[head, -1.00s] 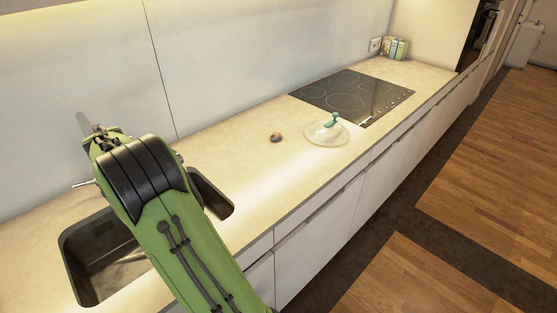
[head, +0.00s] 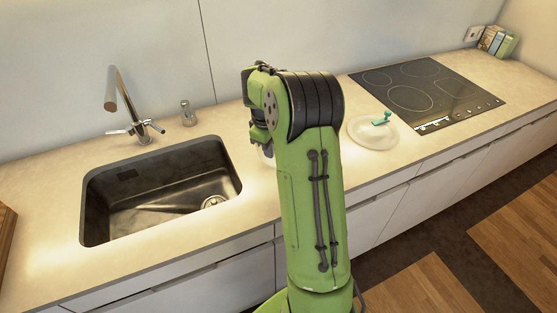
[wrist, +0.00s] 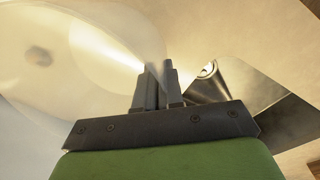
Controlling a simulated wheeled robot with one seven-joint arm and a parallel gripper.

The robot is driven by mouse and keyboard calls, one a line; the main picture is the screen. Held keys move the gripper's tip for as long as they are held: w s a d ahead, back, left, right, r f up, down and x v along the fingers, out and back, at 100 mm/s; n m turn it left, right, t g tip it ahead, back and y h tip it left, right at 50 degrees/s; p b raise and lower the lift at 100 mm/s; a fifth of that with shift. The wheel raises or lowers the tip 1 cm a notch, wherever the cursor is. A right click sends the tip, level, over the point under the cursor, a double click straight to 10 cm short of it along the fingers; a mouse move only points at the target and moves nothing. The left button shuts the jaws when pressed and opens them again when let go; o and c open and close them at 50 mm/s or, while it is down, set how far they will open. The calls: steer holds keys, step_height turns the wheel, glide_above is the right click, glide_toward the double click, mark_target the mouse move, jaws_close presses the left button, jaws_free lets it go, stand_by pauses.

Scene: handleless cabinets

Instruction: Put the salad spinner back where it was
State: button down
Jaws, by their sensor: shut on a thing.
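My gripper shows in the wrist view (wrist: 160,78), its fingers shut on the edge of a large translucent, rounded thing (wrist: 100,50) that looks like the salad spinner's bowl. In the head view my arm hides most of the gripper. A small whitish part of the held thing (head: 267,152) shows beneath it, over the counter right of the sink. A clear round lid-like piece (head: 362,138) with a teal handle (head: 382,118) lies on the counter beside the hob, apart from my gripper. I cannot tell whether the held thing touches the counter.
The black hob (head: 428,92) is to the right. A brown blob (wrist: 38,56) shows through the translucent thing. Books (head: 497,42) stand far right.

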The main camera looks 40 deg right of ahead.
mark_target(272, 165)
step_height(272, 165, down, 5)
steer(key=shift+d+r+b, duration=0.1)
steer(key=shift+d+b, duration=0.05)
steer(key=shift+b, duration=0.15)
steer(key=shift+s, duration=0.1)
steer(key=c, duration=1.3)
jaws_free()
steer(key=shift+o, duration=0.2)
